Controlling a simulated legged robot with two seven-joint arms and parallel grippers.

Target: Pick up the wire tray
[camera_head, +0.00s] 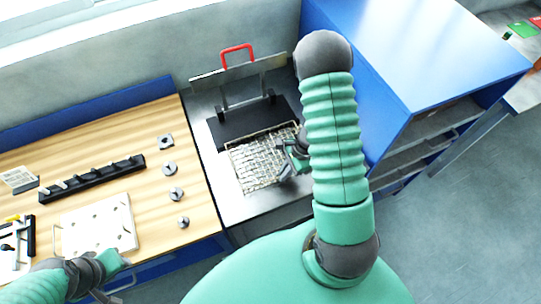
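The wire tray (256,163), a shallow mesh basket with a pale rim, lies on the grey metal surface in the middle of the view. My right gripper (286,160) is at the tray's right side, over or against its edge; my arm hides part of it. I cannot tell whether its fingers are apart or closed on the rim. My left gripper (122,277) is low at the left, by the wooden table's front edge, near a white plate with holes (92,226). Its finger opening is not clear.
Behind the tray stands a black plate (228,131) with a metal bar and a red handle (237,52). A blue cabinet (420,50) rises close on the right. The wooden table (120,130) at left holds a black rack (92,180) and several small metal parts.

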